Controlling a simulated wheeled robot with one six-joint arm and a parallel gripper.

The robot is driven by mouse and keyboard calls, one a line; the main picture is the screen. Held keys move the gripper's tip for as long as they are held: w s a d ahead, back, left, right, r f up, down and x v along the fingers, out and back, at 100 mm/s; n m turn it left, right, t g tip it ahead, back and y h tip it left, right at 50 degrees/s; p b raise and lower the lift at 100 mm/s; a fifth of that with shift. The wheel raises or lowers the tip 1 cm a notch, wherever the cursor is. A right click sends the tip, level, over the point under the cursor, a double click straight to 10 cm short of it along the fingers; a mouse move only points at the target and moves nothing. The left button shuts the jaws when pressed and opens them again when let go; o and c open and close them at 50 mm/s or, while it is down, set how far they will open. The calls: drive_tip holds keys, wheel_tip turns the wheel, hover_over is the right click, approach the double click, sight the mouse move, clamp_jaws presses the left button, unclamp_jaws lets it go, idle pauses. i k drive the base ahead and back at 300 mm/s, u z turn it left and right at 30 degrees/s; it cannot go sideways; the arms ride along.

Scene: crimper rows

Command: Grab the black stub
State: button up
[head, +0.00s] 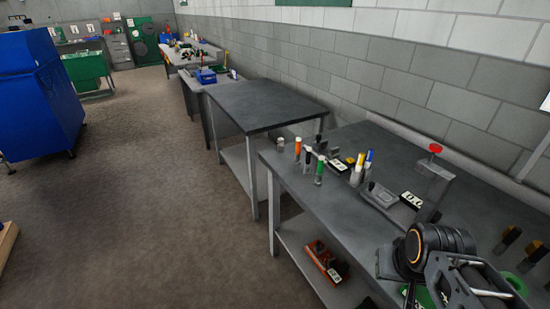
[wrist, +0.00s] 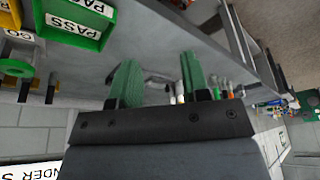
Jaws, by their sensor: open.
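Several small upright cylinders stand along the near left part of the workbench in the head view. One with a dark top (head: 308,155) stands between an orange one (head: 297,147) and a green one (head: 320,170); it looks like the black stub, but it is small. My gripper (wrist: 158,78) shows in the wrist view with its two green fingers apart and nothing held between them. In the head view my arm is at the lower right, well away from the cylinders.
The grey workbench (head: 345,215) also bears marker-like sticks (head: 368,158), a grey device with a number display (head: 411,200) and a red-knobbed press (head: 435,149). A green PASS tray (wrist: 75,22) shows in the wrist view. A wall runs behind; floor lies open at left.

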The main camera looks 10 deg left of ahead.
sight(307, 173)
drive_tip(key=u, duration=1.05)
drive_tip(key=i, duration=1.05)
drive_tip(key=u, duration=1)
